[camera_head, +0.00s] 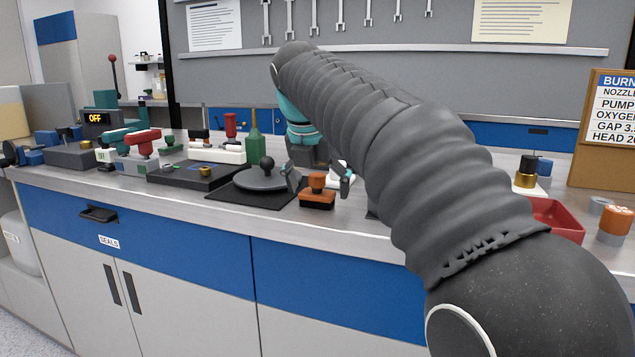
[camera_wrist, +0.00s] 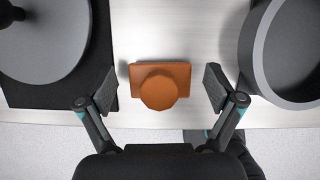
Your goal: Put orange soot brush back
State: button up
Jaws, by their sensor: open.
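The orange soot brush (camera_head: 317,194) stands on the steel bench top near its front edge, with an orange knob on top and a dark strip along its base. In the wrist view the brush (camera_wrist: 160,72) lies between my fingers, seen from above. My gripper (camera_head: 318,181) is open around it, one finger on each side. In the wrist view my gripper (camera_wrist: 160,90) shows a gap between each fingertip and the brush. No holder for the brush can be made out.
A round grey lid with a black knob (camera_head: 265,178) lies on a black mat left of the brush. A dark round vessel (camera_wrist: 252,60) stands close on the right. A green bottle (camera_head: 253,138) is behind. A red tray (camera_head: 556,219) is farther right. My arm hides the middle bench.

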jog(key=p+v, duration=0.1)
jog(key=v, duration=1.1)
jog(key=shift+r, duration=0.1)
dwell(1.0)
